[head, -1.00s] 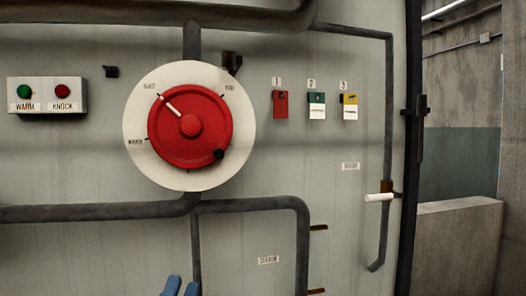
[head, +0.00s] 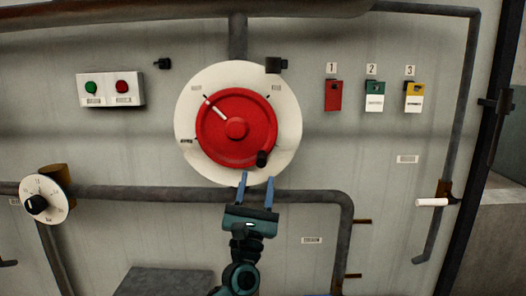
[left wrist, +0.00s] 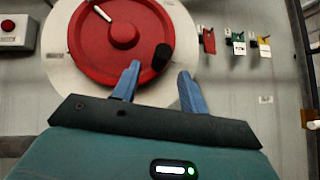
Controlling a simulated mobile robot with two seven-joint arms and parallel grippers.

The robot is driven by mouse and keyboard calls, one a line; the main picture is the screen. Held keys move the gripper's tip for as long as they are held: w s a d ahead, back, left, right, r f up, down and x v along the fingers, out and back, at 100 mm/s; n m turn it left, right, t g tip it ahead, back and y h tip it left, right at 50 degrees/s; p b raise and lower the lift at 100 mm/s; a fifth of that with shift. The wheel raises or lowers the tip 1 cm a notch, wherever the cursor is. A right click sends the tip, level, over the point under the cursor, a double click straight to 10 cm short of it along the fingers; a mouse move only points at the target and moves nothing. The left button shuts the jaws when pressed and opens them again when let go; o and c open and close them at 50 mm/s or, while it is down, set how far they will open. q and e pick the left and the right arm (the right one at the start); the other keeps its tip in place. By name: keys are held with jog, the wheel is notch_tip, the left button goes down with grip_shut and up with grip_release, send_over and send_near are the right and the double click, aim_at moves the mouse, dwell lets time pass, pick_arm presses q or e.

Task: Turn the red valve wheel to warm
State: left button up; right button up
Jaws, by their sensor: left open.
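The red valve wheel (head: 222,138) sits on a round white dial plate (head: 287,140) on the grey wall. Its white pointer line aims to the upper left, and a black knob (head: 262,158) sits at its lower right. My left gripper (head: 257,178) is open and empty, its blue fingers pointing up just below the knob. In the left wrist view the wheel (left wrist: 95,45) fills the upper left, and the black knob (left wrist: 163,57) lies ahead, between and beyond the fingertips (left wrist: 160,70). The dial's small labels are too blurred to read. My right gripper is out of view.
A box with a green and a red button (head: 108,88) is at left. Red, green and yellow tags (head: 374,90) hang at right. A pipe (head: 140,193) runs below the wheel.

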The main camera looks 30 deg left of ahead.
aim_at(262, 159)
pick_arm(q)
jog(key=p+x, duration=0.1)
jog(key=x, duration=0.5)
jog(key=shift+w+r+p, duration=0.25)
jog(key=shift+w+p, duration=0.1)
grip_shut()
